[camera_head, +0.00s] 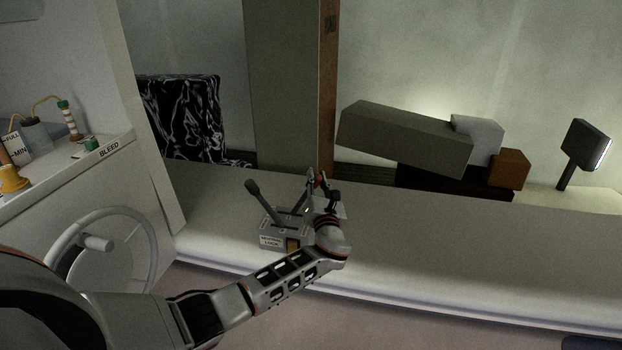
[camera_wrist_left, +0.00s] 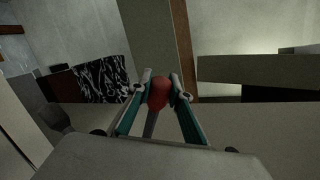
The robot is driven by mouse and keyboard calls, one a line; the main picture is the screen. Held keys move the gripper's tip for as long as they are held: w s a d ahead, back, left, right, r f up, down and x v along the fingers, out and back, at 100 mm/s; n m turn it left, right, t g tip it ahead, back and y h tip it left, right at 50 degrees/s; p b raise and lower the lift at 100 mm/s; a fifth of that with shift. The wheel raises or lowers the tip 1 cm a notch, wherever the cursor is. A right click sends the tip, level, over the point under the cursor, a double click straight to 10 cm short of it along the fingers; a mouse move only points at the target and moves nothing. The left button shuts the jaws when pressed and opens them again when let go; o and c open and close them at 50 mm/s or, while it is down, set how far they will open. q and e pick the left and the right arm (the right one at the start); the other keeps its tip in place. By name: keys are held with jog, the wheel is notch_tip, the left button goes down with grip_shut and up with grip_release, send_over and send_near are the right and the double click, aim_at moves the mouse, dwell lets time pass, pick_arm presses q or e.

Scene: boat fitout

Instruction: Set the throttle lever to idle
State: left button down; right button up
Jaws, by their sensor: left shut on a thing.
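A grey control box (camera_head: 285,228) with a "LOCK" label and a yellow patch on its front stands on the long pale ledge. Two levers rise from it. One has a dark knob (camera_head: 252,187) and leans left; the dark lever also shows in the left wrist view (camera_wrist_left: 52,117). The other has a red knob (camera_wrist_left: 158,92) on a grey shaft. My left gripper (camera_head: 317,182) is shut on this red-knobbed lever, one finger on each side of the knob. My wrist hides part of the box. No readable label tells which lever is the throttle.
A steering wheel (camera_head: 108,250) and a white counter (camera_head: 75,165) marked "BLEED", with small bottles and fittings, are at the left. Stacked boxes (camera_head: 405,140) and a dark lamp (camera_head: 586,145) stand at the back right. The ledge (camera_head: 450,235) right of the control box is clear.

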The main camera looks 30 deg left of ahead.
pick_arm(q)
jog(key=shift+d+f, duration=0.1)
jog(key=shift+d, duration=0.05)
jog(key=c, duration=1.8)
grip_release()
jog(key=shift+w, duration=0.15)
jog(key=shift+s+d+f, duration=0.2)
jog(key=shift+s+d, duration=0.05)
jog(key=shift+s, duration=0.2)
jog(key=v, duration=1.1)
jog(key=shift+r, duration=0.15)
